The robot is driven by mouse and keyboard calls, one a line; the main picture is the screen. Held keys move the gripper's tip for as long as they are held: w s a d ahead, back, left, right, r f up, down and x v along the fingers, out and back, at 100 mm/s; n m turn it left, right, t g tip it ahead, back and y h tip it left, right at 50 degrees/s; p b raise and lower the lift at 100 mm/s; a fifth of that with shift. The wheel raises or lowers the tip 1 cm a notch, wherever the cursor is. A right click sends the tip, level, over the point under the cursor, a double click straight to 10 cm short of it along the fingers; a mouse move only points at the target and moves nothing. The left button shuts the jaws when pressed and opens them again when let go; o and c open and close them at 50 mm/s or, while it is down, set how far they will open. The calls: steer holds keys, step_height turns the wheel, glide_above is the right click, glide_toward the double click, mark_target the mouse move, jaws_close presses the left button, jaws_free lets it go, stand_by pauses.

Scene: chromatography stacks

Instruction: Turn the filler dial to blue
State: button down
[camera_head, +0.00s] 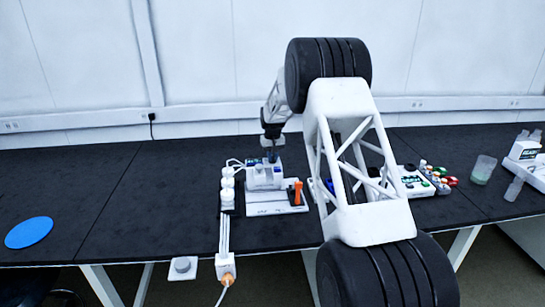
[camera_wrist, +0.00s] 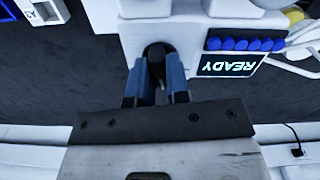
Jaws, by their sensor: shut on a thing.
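The filler (camera_head: 264,176) is a white unit on the black bench, near the middle of the head view. In the wrist view its white body (camera_wrist: 190,32) fills the top centre. It has a lit screen reading READY (camera_wrist: 228,66), upside down there. The dark filler dial (camera_wrist: 157,48) sits at the body's near edge. My gripper (camera_wrist: 158,78) is shut on the dial, its blue-grey fingers on either side of it. In the head view my gripper (camera_head: 271,155) is small, just above the filler. Fingers hide part of the dial, and I cannot tell which colour it points to.
An orange-handled part (camera_head: 297,192) stands right of the filler. My arm covers the bench to the right. A blue disc (camera_head: 29,232) lies far left, with clear bench between. A beaker (camera_head: 482,170) stands at right.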

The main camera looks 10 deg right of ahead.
steer(key=shift+m, duration=0.8)
steer(key=c, duration=1.1)
jaws_free()
steer(key=shift+r, duration=0.1)
steer(key=shift+r, duration=3.8)
steer(key=shift+r, duration=0.1)
